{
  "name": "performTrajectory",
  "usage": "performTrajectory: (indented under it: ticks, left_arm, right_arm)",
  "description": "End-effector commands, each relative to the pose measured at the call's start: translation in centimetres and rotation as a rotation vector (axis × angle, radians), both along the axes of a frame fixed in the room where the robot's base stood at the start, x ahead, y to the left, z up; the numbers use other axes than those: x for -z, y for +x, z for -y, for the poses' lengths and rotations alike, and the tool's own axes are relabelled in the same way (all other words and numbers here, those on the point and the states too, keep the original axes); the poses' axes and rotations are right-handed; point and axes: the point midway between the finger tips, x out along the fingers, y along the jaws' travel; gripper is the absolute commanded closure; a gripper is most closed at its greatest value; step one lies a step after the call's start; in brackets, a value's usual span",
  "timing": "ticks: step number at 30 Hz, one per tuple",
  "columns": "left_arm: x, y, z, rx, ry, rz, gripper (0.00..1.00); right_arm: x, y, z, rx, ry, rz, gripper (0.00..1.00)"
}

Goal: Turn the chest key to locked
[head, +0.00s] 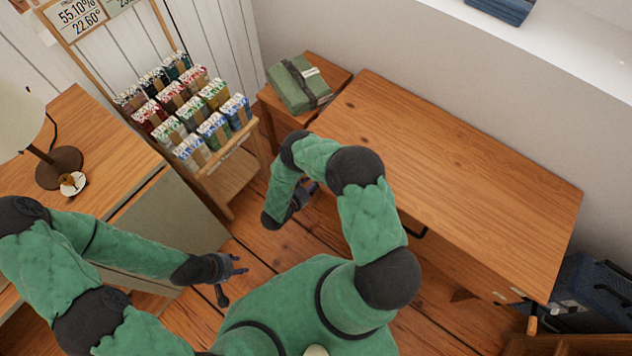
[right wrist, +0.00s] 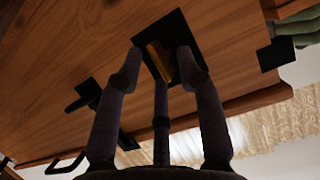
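The wooden chest (head: 455,165) stands along the wall at the right in the head view. In the right wrist view its wooden front (right wrist: 60,60) fills the upper left. A brass key (right wrist: 159,62) sits at a black lock plate (right wrist: 178,30) on that front. My right gripper (right wrist: 161,62) is in front of the plate with its fingers apart around the key; no firm grip shows. In the head view my right gripper (head: 303,196) is partly hidden by its arm, beside the chest's left end. My left gripper (head: 238,268) is open and empty above the floor.
A green wrapped box (head: 298,84) sits on a small table (head: 333,75) beside the chest. A rack (head: 235,165) of packets stands at the back left. A cabinet (head: 110,130) with a lamp (head: 58,165) is at the left. A black handle (right wrist: 67,163) shows in the wrist view.

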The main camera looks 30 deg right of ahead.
Motion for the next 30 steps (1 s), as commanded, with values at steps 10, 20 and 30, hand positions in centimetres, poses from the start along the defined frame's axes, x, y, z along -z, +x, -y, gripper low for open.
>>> performTrajectory:
  ticks: [10, 20, 30]
  left_arm:
    - [0.9, 0.0, 0.0, 0.000, 0.000, 0.000, 0.60]
    - [0.8, 0.0, 0.0, 0.000, 0.000, 0.000, 0.60]
    - [0.8, 0.0, 0.0, 0.000, 0.000, 0.000, 0.60]
  right_arm:
    - [0.8, 0.8, 1.9, 0.000, 0.001, 0.000, 0.63]
    - [0.8, 0.8, 1.9, -0.001, 0.001, -0.001, 0.97]
    - [0.8, 0.8, 1.8, -0.002, -0.003, -0.009, 1.00]
